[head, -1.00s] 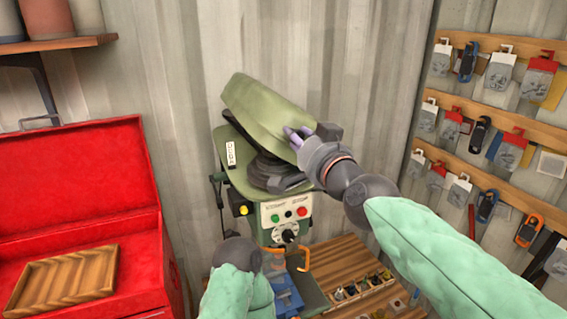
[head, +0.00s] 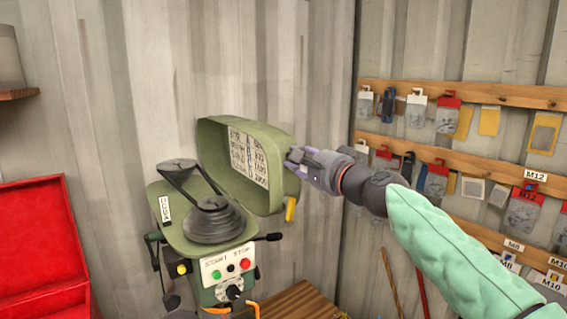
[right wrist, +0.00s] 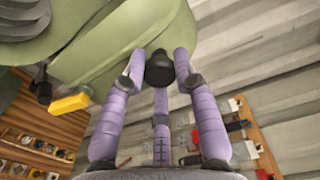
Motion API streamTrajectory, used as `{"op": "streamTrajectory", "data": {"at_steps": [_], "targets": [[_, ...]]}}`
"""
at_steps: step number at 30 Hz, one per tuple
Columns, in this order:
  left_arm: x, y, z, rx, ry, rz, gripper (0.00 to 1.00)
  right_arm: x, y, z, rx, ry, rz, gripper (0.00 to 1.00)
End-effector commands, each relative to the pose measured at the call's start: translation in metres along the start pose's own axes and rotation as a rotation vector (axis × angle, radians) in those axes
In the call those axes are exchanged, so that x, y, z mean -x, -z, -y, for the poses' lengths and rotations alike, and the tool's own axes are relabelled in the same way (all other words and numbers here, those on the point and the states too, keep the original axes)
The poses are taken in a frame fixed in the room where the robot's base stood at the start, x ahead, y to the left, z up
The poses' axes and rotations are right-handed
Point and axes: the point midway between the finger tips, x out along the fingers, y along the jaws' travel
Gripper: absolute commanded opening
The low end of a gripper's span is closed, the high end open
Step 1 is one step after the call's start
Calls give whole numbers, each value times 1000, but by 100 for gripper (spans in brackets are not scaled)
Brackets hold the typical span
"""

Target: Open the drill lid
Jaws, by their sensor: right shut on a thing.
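The drill (head: 228,265) stands at the corrugated wall, its front panel showing green and red buttons. Its green lid (head: 215,140) stands raised and tilted back, showing a white chart (head: 248,158) inside. The belt and stepped pulleys (head: 214,222) lie uncovered. My right gripper (head: 296,156) is at the lid's right side. In the right wrist view its fingers (right wrist: 160,62) are closed around a black knob (right wrist: 160,72) beside the green lid (right wrist: 115,40). My left gripper is out of view.
A red toolbox (head: 40,250) is open at the left. Wooden rails (head: 455,95) with hanging packets line the right wall. A yellow handle (head: 291,209) hangs by the lid's lower right.

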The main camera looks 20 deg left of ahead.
Motion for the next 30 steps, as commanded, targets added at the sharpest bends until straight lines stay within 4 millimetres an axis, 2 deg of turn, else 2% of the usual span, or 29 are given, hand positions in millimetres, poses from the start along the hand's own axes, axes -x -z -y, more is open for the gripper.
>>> {"op": "streamTrajectory", "data": {"at_steps": [9,26,27,29,30], "targets": [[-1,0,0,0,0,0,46,-1,22,-10,-135,-2,3,0],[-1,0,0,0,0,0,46,-1,26,-14,-166,-4,5,0],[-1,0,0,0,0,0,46,-1,26,-14,-166,-4,5,33],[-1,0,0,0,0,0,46,-1,26,-14,-166,-4,5,50],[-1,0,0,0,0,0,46,-1,26,-14,-166,-4,5,53]]}}
